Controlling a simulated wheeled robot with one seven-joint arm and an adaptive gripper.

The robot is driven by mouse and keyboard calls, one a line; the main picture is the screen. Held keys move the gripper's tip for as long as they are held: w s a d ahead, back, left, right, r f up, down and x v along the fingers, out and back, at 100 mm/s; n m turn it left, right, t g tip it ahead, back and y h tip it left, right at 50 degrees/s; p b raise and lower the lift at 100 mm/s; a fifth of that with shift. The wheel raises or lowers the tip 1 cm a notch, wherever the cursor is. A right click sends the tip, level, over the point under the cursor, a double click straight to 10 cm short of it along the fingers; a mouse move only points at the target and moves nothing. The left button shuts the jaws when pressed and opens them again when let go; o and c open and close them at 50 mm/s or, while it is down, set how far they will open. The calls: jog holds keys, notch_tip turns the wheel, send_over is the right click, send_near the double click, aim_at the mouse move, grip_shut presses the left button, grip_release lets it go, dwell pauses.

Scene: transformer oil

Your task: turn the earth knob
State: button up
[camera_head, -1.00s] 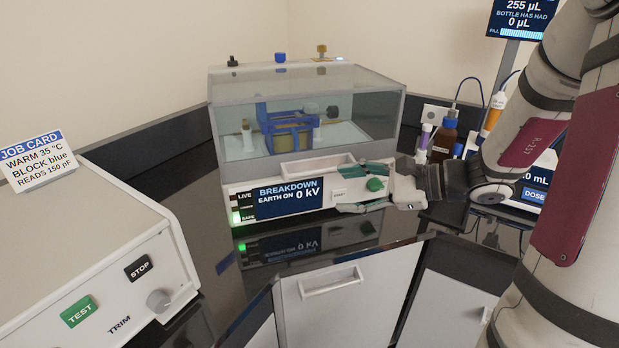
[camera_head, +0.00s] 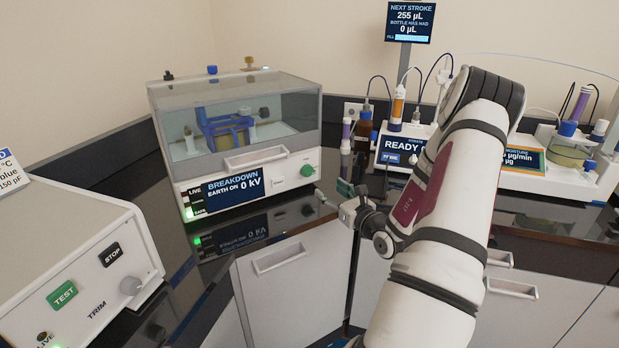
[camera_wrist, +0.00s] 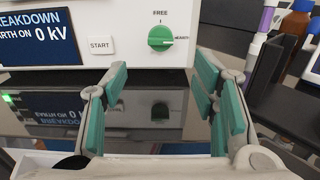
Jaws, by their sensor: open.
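The green earth knob (camera_head: 307,170) is on the right of the breakdown tester's front panel. In the wrist view the knob (camera_wrist: 161,38) sits under a FREE mark, with EARTH lettered to its right; its pointer line lies roughly sideways, toward EARTH. The tester's display (camera_head: 235,191) reads BREAKDOWN, EARTH ON, 0 kV. My gripper (camera_head: 335,196) is in front of and below the knob, apart from it. In the wrist view the green-padded fingers (camera_wrist: 160,95) are spread wide with nothing between them, below the knob.
The START button (camera_wrist: 101,45) is left of the knob. The tester's glass chamber (camera_head: 240,120) holds a blue-framed cell. Bottles and a READY unit (camera_head: 400,150) stand to the right. The TEST and STOP box (camera_head: 75,265) is at the left. Dark glossy counter lies between.

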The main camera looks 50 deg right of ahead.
aim_at(311, 174)
jog(key=x, duration=1)
jog(key=shift+w+d, duration=0.15)
jog(key=shift+w, duration=0.15)
jog(key=shift+c, duration=0.4)
jog(key=c, duration=1.1)
